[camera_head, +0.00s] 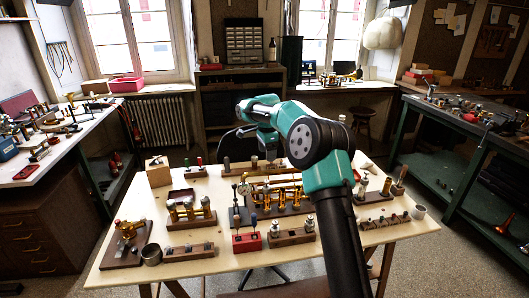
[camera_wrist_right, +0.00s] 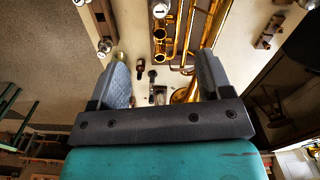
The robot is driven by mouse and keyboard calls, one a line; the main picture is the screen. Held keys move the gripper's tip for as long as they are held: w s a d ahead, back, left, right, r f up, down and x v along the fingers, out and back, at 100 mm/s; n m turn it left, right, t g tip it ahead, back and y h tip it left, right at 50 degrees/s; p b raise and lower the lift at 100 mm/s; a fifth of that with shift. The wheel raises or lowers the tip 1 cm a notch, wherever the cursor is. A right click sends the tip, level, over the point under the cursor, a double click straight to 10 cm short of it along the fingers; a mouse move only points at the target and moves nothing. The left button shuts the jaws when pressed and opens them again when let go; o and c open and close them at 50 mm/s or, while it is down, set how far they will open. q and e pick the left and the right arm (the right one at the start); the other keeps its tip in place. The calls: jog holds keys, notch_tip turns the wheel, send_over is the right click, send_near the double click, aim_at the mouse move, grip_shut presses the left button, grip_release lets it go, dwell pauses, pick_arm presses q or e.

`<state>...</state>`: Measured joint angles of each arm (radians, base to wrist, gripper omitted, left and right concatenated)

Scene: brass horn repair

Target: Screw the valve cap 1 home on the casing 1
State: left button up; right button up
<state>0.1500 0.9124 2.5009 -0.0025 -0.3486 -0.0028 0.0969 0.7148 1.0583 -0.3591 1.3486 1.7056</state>
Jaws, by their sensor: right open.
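A brass horn valve section (camera_head: 285,193) with several upright casings stands on a dark base at the middle of the bench; I cannot tell which casing is casing 1. Its brass tubing also shows in the right wrist view (camera_wrist_right: 188,38). Small silver parts (camera_head: 281,223) sit on a wooden block in front; I cannot tell whether valve cap 1 is among them. My right gripper (camera_head: 270,160) is above the back of the bench, partly hidden by my arm. In the wrist view its jaws (camera_wrist_right: 163,78) are apart, with nothing held between them. My left gripper is not in view.
A stand of silver and brass pistons (camera_head: 190,210) is at left, beside a small brass assembly (camera_head: 127,235) and a dark cup (camera_head: 152,254). A red block (camera_head: 246,242) stands in front. A slotted wooden rack (camera_head: 385,220) is at right.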

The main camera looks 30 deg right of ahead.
aim_at(267, 187)
jog(key=shift+f, duration=0.1)
notch_tip(267, 187, down, 17)
jog(key=shift+f, duration=0.15)
dwell(0.6)
jog(key=c, duration=1.1)
jog(key=shift+m, duration=2.6)
jog(key=m, duration=0.5)
